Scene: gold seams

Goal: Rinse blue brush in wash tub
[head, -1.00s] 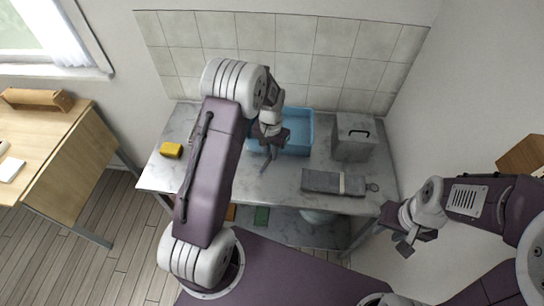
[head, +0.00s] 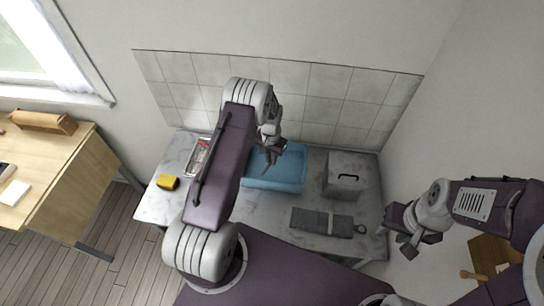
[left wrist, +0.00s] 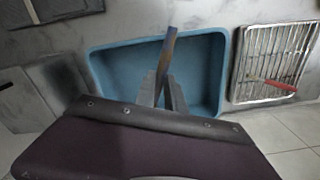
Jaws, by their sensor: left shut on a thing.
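The wash tub (head: 285,178) is a blue rectangular basin on the counter, partly hidden by my left arm in the head view. It also shows in the left wrist view (left wrist: 108,72). My left gripper (head: 267,160) is over the tub's left part. In the left wrist view, my left gripper (left wrist: 162,92) is shut on a thin brush (left wrist: 168,48), bluish-grey with a brown part, seen against the tub's inside. Whether the brush touches the tub or any water I cannot tell. My right gripper (head: 405,240) is right of the counter; its jaw opening is unclear.
A wire rack (head: 199,153) stands left of the tub; a red-handled tool (left wrist: 272,84) lies on it in the left wrist view. A yellow sponge (head: 167,182) lies at the left. A tiled wall is behind.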

